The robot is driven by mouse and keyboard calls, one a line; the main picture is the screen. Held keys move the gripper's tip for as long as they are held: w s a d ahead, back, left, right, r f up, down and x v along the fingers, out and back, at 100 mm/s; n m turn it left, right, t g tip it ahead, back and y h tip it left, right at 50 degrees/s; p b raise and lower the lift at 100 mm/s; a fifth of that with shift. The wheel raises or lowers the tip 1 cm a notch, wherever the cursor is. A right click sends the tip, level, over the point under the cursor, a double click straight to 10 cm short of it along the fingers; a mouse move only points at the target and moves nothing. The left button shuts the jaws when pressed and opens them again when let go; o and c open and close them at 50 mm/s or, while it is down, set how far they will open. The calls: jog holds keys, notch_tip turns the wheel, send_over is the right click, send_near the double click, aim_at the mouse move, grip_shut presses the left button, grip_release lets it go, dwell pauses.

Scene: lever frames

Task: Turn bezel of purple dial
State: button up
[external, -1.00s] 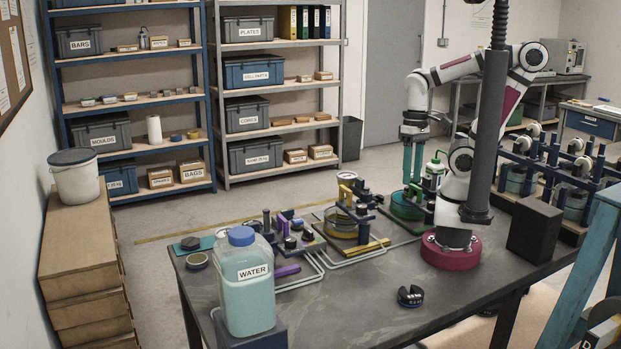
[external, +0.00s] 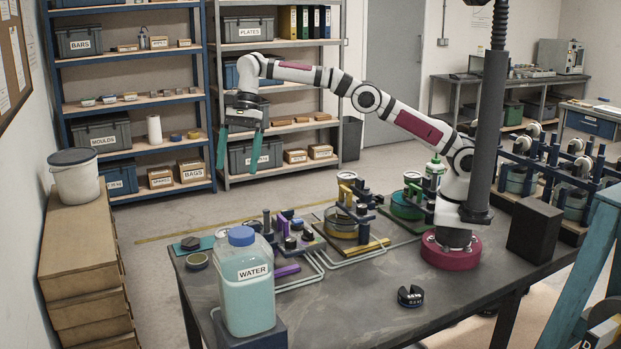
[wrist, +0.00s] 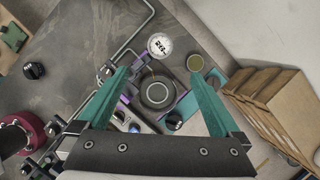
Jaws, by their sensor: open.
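Purple parts of the bench assembly show in the external view: a purple bar (external: 286,270) lying low at the front and a purple upright piece (external: 283,226) behind it. In the wrist view my open fingers (wrist: 163,88) spread above the assembly. A dark ringed disc (wrist: 157,88) shows between them, with small purple parts (wrist: 118,115) beside the left finger.
A water jug (external: 247,295) stands at the bench's front left. Yellow (external: 342,226) and green (external: 404,208) round units stand right of the purple parts. A thick dark post (external: 487,130) rises near my base. A black knob-like piece (external: 410,296) lies on clear bench at front.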

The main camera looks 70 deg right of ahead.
jog(key=x, duration=1.5)
jog(key=shift+f, duration=0.1)
jog(key=c, duration=1.3)
jog(key=shift+w+n+g, duration=0.1)
jog(key=shift+n+g, duration=0.2)
jog(key=shift+n, duration=0.5)
jog(key=o, duration=1.3)
jog(key=v, duration=0.7)
jog(key=shift+r, duration=0.3)
jog(key=shift+d, duration=0.1)
